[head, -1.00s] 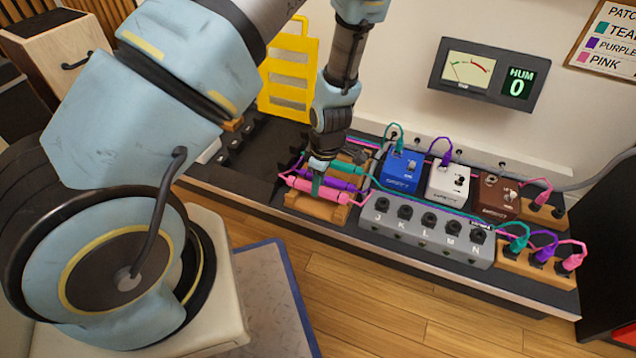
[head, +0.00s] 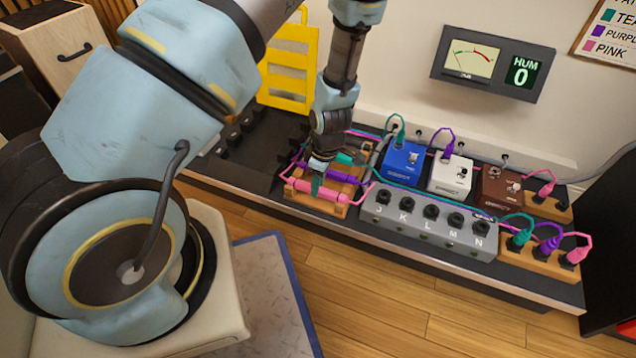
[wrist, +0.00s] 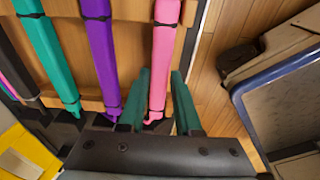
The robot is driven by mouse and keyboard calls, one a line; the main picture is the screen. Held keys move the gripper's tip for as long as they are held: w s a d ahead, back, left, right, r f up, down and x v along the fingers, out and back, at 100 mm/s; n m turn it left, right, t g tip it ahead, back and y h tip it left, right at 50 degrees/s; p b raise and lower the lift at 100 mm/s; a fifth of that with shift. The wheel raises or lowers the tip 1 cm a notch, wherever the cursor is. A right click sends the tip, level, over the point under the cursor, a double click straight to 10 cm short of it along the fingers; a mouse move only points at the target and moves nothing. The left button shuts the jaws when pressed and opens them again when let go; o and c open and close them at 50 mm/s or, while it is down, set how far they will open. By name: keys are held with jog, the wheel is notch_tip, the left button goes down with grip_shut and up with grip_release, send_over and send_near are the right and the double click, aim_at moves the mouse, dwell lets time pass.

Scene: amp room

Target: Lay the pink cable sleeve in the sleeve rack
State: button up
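The wooden sleeve rack (head: 339,210) stands at the front of the dark bench, left of the grey lettered box. The pink cable sleeve (head: 336,195) lies along its front side, and it also shows in the wrist view (wrist: 163,50), roughly parallel to the purple sleeve (wrist: 103,55) and the teal sleeve (wrist: 42,45). My gripper (head: 316,184) is low over the pink sleeve. In the wrist view its two green fingers (wrist: 161,78) are apart, one on each side of the pink sleeve, with gaps visible. Whether the sleeve is fully seated is hard to see.
The grey box (head: 430,222) with several lettered jacks stands right of the rack. Blue (head: 402,165), white (head: 450,178) and brown (head: 497,190) pedals stand behind it. A yellow slatted panel (head: 290,65) stands behind. Cables run rightward from the rack.

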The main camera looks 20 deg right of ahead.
jog(key=o, duration=0.4)
jog(key=r+p, duration=0.2)
jog(key=r, duration=0.1)
jog(key=r+p, duration=0.2)
jog(key=r, duration=0.2)
jog(key=s+d+r+p, duration=0.1)
jog(key=r, duration=0.2)
jog(key=shift+r+p, duration=0.4)
jog(key=w+a+r+m+h, duration=0.1)
jog(key=w+a+r+m, duration=0.2)
jog(key=a+r, duration=0.4)
jog(key=w+a+r+m+h, duration=0.1)
jog(key=w+a+r+m, duration=0.1)
jog(key=a+r, duration=0.5)
jog(key=s+a+r+m, duration=0.3)
jog(key=a+r+m, duration=0.3)
jog(key=a+r, duration=0.6)
jog(key=shift+t+y, duration=0.3)
jog(key=shift+y, duration=0.1)
jog(key=r+p, duration=2.3)
jog(key=p, duration=0.1)
jog(key=r+p, duration=1.2)
jog(key=shift+w+a+r+p, duration=0.25)
jog(key=shift+a+r+p, duration=0.05)
jog(key=shift+p, duration=0.05)
